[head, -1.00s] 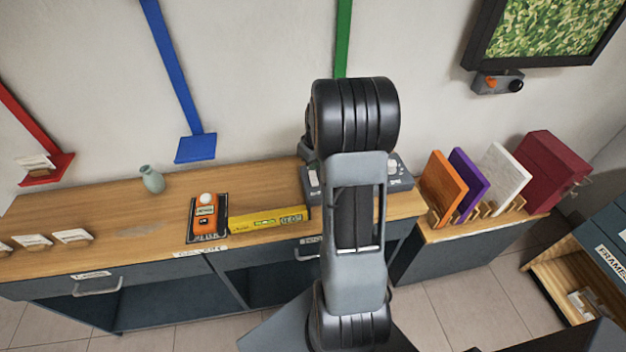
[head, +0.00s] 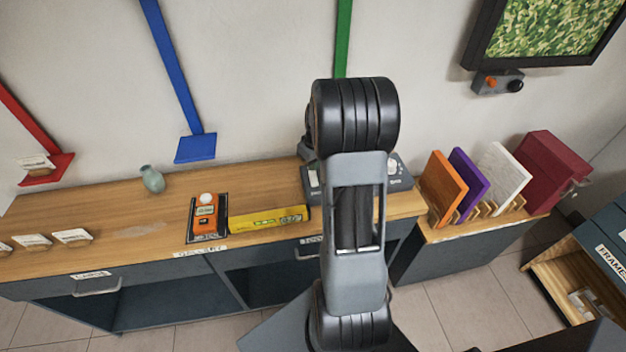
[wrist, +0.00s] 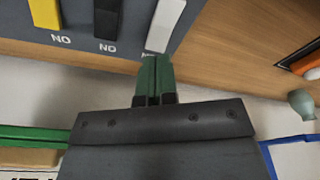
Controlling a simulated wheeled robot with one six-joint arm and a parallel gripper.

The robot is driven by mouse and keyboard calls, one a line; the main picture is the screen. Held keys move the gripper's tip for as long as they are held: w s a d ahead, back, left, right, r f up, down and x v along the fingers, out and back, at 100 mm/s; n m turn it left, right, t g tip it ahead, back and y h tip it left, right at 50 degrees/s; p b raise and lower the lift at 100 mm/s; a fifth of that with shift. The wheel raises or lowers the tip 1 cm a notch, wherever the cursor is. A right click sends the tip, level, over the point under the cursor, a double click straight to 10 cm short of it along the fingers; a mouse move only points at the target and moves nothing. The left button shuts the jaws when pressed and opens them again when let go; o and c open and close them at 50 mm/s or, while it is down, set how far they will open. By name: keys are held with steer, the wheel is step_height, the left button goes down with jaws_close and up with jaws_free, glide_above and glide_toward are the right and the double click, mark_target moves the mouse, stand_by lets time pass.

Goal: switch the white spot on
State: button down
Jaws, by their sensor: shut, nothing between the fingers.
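The white switch (wrist: 166,24) is a long rocker on a dark grey panel (wrist: 130,35) in the wrist view. It sits right of a black switch (wrist: 108,18) and a yellow switch (wrist: 45,12). Lettering that looks like an upside-down "ON" shows below these two; the white one's label is mostly hidden. My gripper (wrist: 157,60) is shut and empty, its fingertips at the near end of the white switch. I cannot tell whether they touch it. In the head view the grey panel (head: 400,180) is partly hidden behind my arm, and my gripper is hidden.
The panel stands on a wooden counter (head: 130,220). Left of it lie a yellow box (head: 268,219) and an orange device (head: 205,215); a vase (head: 152,179) stands further left. Coloured boards (head: 445,185) stand in a rack to the right. The wall is close behind.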

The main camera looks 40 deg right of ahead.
mark_target(312, 174)
steer(key=shift+f+b, duration=1.4)
steer(key=shift+f, duration=0.35)
stand_by(0.7)
steer(key=shift+r, duration=0.1)
steer(key=shift+r+p, duration=2.45)
steer(key=shift+r, duration=1)
